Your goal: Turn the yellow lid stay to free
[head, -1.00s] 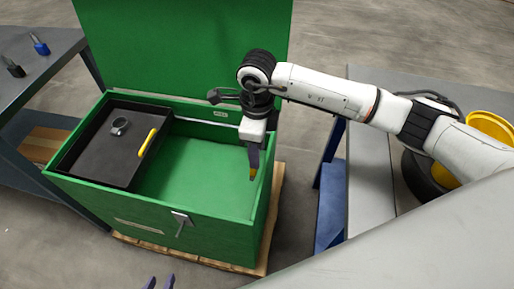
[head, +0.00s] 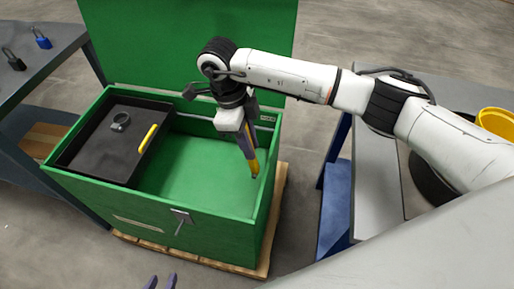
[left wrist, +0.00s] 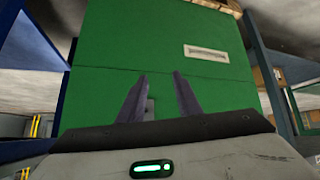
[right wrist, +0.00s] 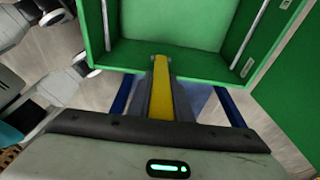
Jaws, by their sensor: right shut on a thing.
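The green chest (head: 140,222) stands with its lid (head: 180,60) raised. The yellow lid stay (head: 254,166) is a narrow bar at the chest's right wall, partly hidden by my right gripper (head: 249,160). In the right wrist view the stay (right wrist: 162,85) runs lengthwise between the fingers, and my right gripper is shut on it. My left gripper (head: 160,281) shows only its fingertips at the bottom edge of the head view. In the left wrist view its fingers (left wrist: 160,88) are apart and empty, facing the chest's green front.
A black tray (head: 92,160) with a yellow handle (head: 148,138) and a grey ring-shaped part (head: 121,121) sits in the chest's left side. A latch (head: 181,220) is on the front. Two padlocks lie on the left bench (head: 20,85). A grey table (head: 365,190) stands at right.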

